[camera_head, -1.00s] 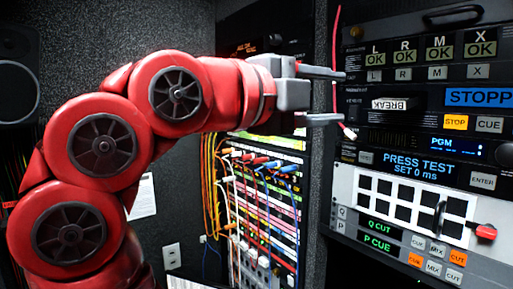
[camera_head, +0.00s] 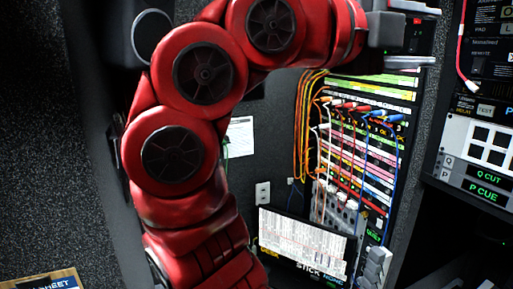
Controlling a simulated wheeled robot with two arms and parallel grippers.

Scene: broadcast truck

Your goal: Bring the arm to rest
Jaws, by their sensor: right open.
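My red arm (camera_head: 172,150) rises from the bottom of the head view and bends toward the upper right. My right gripper (camera_head: 425,35) is at the top right. Its two grey fingers are spread apart, with nothing seen between them. It appears in front of the upper part of the patch panel. My left gripper is not in view.
The patch panel (camera_head: 372,150) with coloured cables stands behind the gripper. A red cord (camera_head: 461,50) hangs in front of the equipment rack (camera_head: 460,140) at the right. A printed sheet panel (camera_head: 300,243) is below, and a board (camera_head: 45,280) shows at bottom left.

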